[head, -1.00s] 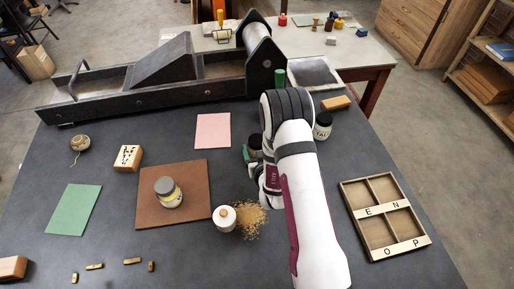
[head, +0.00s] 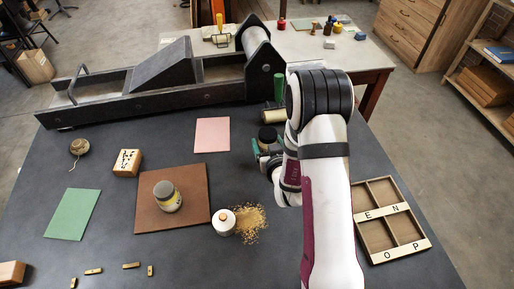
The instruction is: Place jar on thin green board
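A thin green board (head: 72,213) lies bare on the dark table at the left. A dark-lidded jar (head: 268,137) shows beside my gripper (head: 265,157), just left of my arm. Green parts of the gripper are close to this jar. The arm hides much of the gripper, so I cannot tell whether it holds the jar or whether its fingers are open.
A white stoppered pot (head: 223,221) stands beside spilled tan grains (head: 250,222). A pink board (head: 212,134), a stamped wooden block (head: 127,162) and a twine ball (head: 79,147) lie around. A long press (head: 160,95) spans the back. A lettered wooden tray (head: 390,222) is at right.

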